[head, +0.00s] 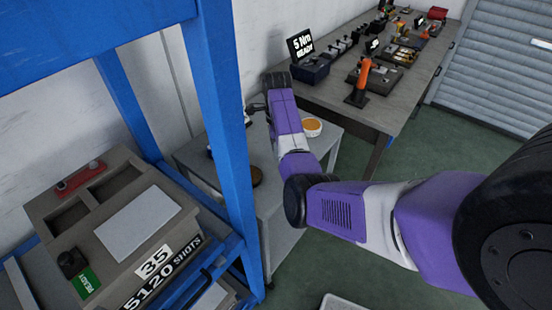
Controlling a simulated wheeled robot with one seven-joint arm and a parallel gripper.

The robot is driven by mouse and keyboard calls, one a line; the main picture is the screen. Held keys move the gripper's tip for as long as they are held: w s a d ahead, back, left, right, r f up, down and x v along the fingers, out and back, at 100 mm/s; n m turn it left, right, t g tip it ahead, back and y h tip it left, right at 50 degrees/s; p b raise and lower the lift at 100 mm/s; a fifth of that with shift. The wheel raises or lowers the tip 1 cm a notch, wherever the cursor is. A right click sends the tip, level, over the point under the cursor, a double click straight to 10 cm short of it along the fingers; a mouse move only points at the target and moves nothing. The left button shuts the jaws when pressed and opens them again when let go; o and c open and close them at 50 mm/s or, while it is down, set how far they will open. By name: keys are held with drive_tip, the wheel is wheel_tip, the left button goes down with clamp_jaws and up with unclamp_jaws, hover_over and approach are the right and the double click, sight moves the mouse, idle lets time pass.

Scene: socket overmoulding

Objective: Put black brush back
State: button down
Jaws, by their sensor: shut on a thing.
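My gripper (254,109) is at the far end of my purple arm, just right of the blue post and above the small grey table. It is shut on a small dark thing, taken as the black brush; the post and the arm hide most of it, so its shape and tilt cannot be told. The grey table (273,212) bears a white round dish with orange contents (312,127) and a dark brown round thing (257,176). Another dark item at the post's left edge is mostly hidden.
The blue frame (222,110) stands close at left, around a beige machine (112,225) with shot counter and a red-handled part on top. A long workbench (400,95) with tools, an orange-handled tool (361,80) and a display (300,44) stands behind. Green floor is open at right.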

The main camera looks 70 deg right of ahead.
drive_tip(key=shift+f, duration=2.2)
drive_tip(key=shift+f, duration=0.15)
drive_tip(key=c, duration=1)
unclamp_jaws()
wheel_tip(320, 180, up, 12)
drive_tip(key=shift+s+r, duration=0.1)
drive_tip(key=shift+r, duration=0.1)
